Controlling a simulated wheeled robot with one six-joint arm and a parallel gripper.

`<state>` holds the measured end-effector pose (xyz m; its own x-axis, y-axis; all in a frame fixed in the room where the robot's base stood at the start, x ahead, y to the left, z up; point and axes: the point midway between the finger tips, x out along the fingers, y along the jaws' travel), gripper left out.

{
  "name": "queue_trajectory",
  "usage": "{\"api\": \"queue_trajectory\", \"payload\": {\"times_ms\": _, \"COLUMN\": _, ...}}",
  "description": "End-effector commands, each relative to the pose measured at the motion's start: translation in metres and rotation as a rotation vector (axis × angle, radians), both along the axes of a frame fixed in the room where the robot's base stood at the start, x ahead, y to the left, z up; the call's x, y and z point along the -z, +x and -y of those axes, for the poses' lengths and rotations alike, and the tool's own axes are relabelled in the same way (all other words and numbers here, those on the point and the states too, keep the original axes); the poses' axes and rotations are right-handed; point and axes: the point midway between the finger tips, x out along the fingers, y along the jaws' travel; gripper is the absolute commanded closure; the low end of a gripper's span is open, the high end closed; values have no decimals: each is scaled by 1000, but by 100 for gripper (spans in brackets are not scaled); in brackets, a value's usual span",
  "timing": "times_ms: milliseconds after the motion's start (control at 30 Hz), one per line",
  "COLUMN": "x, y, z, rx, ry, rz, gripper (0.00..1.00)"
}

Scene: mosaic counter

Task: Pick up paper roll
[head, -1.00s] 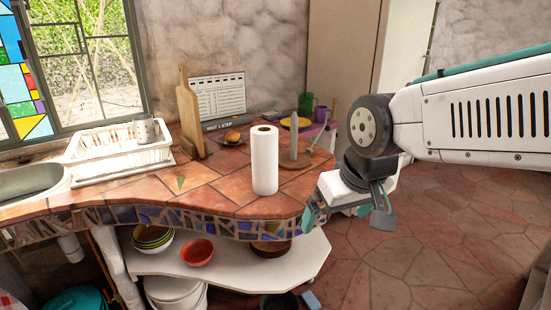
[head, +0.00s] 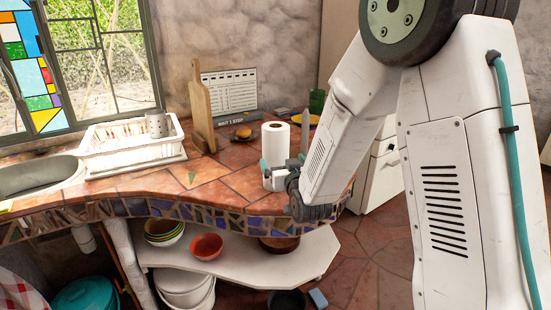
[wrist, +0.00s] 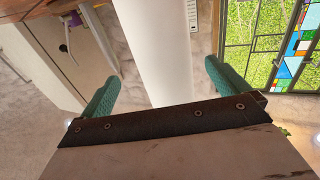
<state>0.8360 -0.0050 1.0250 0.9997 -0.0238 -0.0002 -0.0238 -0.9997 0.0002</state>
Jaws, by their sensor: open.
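The white paper roll (head: 275,143) stands upright on the tiled counter near its front edge in the head view. In the wrist view the roll (wrist: 165,50) runs between the two green fingers of my gripper (wrist: 160,85). The fingers are open, with a gap on each side of the roll. The roll shows no tilt.
A white dish rack (head: 128,145) with a metal cup and a wooden cutting board (head: 202,108) stand to the left. A bread roll on a plate (head: 243,133) lies behind. A shelf (head: 240,255) with bowls sits below the counter.

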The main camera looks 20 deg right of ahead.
Motion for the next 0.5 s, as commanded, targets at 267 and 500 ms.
{"api": "queue_trajectory", "payload": {"times_ms": 267, "x": 4, "y": 33, "z": -2, "rx": -1, "ry": 0, "rz": 1, "gripper": 0}}
{"api": "queue_trajectory", "payload": {"times_ms": 500, "x": 7, "y": 66, "z": -3, "rx": 0, "ry": 0, "rz": 1, "gripper": 0}}
